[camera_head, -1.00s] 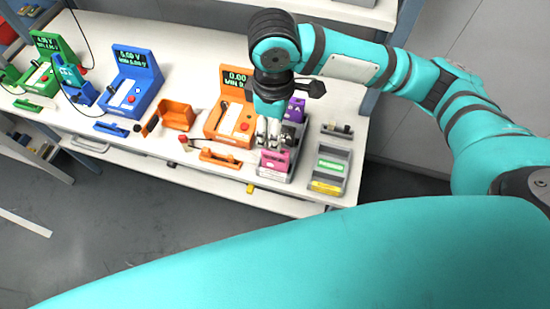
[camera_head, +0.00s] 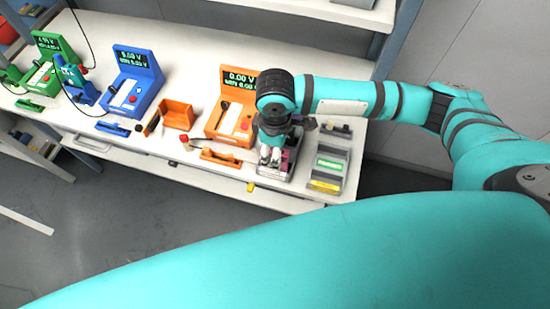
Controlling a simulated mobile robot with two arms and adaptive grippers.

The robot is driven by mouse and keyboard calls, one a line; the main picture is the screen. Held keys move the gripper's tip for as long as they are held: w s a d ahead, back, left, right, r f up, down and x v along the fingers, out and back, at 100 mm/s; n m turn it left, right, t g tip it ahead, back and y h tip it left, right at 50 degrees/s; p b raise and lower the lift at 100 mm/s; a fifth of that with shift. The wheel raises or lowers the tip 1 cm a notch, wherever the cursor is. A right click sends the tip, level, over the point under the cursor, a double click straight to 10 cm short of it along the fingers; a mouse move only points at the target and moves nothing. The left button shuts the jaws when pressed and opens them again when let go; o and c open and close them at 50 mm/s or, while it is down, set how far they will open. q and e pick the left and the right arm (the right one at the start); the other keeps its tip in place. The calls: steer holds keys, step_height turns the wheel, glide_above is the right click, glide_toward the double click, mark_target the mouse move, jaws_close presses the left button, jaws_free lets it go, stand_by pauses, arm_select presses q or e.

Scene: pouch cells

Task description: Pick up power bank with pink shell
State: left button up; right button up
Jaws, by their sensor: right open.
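My right gripper (camera_head: 270,156) points down over the grey tray (camera_head: 272,178) near the front right of the table. Its jaws are open, with the fingertips low at the tray's contents. The power bank with the pink shell is mostly hidden behind the gripper. Only a little pinkish colour shows beside the fingers. I cannot tell whether the fingers are around it or touching it. My left gripper is out of view.
A second grey tray (camera_head: 342,152) with green and yellow labelled cells stands close on the right. An orange tester (camera_head: 232,112) and an orange holder (camera_head: 221,157) stand to the left. A blue tester (camera_head: 134,82) is farther left. The table's front edge is close.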

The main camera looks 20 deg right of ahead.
jaws_close()
steer(key=shift+r, duration=0.1)
